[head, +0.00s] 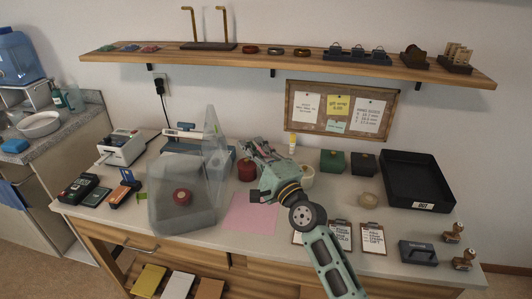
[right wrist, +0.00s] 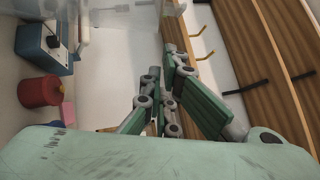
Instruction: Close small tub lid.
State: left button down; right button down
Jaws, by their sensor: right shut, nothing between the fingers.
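The small tub (head: 165,222) is a see-through grey box on the worktop, left of centre in the head view, with a round red thing inside. Its clear lid (head: 214,140) stands up roughly vertical along the tub's right side, so the tub is open. My right gripper (head: 252,147) is right of the raised lid, shut and empty, apart from the lid as far as I can tell. In the right wrist view its green fingers (right wrist: 172,55) show, and a clear piece, probably the lid, shows at the top left. My left gripper is not in view.
A pink sheet (head: 250,212) lies right of the tub. A red jar (head: 246,170) stands behind my right gripper. A blue-grey device (head: 183,140) is behind the tub, and a card terminal (head: 77,189) is at its left. A black tray (head: 418,202) is at the far right.

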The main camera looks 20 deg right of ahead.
jog(key=shift+s+a+r+p, duration=0.1)
jog(key=shift+a+r+p, duration=0.1)
jog(key=shift+a, duration=0.45)
jog(key=shift+a+r+p, duration=0.1)
jog(key=shift+a+p, duration=0.05)
jog(key=shift+a, duration=0.5)
